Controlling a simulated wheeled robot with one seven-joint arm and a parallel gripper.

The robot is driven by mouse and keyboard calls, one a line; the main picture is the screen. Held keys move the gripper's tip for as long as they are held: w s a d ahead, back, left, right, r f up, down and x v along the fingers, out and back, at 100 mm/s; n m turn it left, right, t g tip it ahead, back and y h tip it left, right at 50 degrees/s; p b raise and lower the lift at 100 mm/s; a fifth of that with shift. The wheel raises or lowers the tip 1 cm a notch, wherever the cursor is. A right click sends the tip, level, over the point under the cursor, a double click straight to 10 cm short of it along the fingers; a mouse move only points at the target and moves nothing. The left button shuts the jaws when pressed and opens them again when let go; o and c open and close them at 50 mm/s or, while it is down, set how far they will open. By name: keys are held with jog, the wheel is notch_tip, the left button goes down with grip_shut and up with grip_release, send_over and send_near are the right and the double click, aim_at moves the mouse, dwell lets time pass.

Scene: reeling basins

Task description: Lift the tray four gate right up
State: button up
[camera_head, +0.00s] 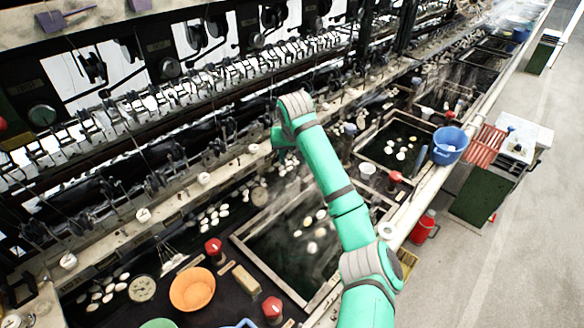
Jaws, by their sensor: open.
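My arm reaches from the lower right up to the machine. Its end is turned away behind the wrist link, in front of the row of small reeling parts (203,179); no gripper fingers show. I cannot single out tray four or its gate. A near dark basin with a pale frame (268,274) holds water and white cocoons, partly behind my arm. A second framed basin (410,119) with cocoons lies to the right of the arm. Further basins recede to the upper right, too small to make out any gate.
An orange bowl (192,289), red-topped knobs (213,246) and a tan block (245,279) are at the lower left. A blue bucket (449,145) stands on the right ledge. A red bucket (423,229) is on the floor.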

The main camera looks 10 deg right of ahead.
aim_at(292, 174)
jog(key=x, duration=0.7)
jog(key=shift+s+a+f, duration=0.25)
jog(key=shift+f, duration=0.3)
jog(key=shift+w+d+f, duration=0.1)
jog(key=shift+w+f, duration=0.25)
jog(key=shift+f, duration=0.25)
jog(key=shift+c, duration=0.6)
jog(key=c, duration=1)
jog(key=shift+r, duration=0.15)
